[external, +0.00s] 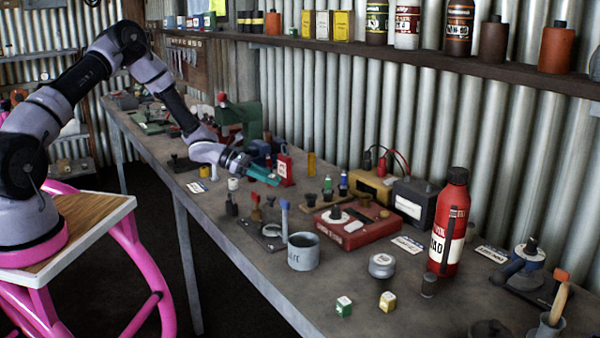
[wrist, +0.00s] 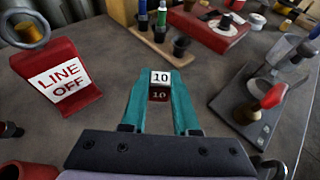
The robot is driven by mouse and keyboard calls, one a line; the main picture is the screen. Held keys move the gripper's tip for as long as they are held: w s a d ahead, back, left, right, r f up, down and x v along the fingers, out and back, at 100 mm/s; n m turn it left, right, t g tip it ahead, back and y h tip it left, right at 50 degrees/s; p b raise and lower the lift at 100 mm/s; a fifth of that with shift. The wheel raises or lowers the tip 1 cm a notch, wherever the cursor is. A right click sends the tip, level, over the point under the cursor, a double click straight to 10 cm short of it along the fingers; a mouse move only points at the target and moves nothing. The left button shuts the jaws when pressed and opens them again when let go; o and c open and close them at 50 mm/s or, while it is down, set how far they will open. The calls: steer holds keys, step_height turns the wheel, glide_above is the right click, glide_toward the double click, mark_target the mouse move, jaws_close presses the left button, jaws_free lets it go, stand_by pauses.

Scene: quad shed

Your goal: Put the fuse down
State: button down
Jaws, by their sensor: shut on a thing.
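The fuse (wrist: 159,86) is a small dark red block with a white upper face marked 10. In the wrist view it sits between the tips of the teal fingers of my gripper (wrist: 160,92), which is shut on it. In the external view my gripper (external: 264,175) is low over the middle of the bench, beside a red sign. The fuse cannot be made out there. I cannot tell whether the fuse touches the bench top.
The red LINE OFF sign (wrist: 62,78) stands close left of my fingers. A wooden rack (wrist: 166,45) with small bottles and a red box (wrist: 206,27) lie beyond. A grey switch board (wrist: 262,105) is at right. Bare bench (wrist: 112,60) surrounds the fingers.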

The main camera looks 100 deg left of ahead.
steer(key=shift+f, duration=2.15)
steer(key=shift+f, duration=0.2)
steer(key=c, duration=0.7)
jaws_free()
steer(key=shift+o, duration=0.2)
steer(key=shift+r, duration=0.1)
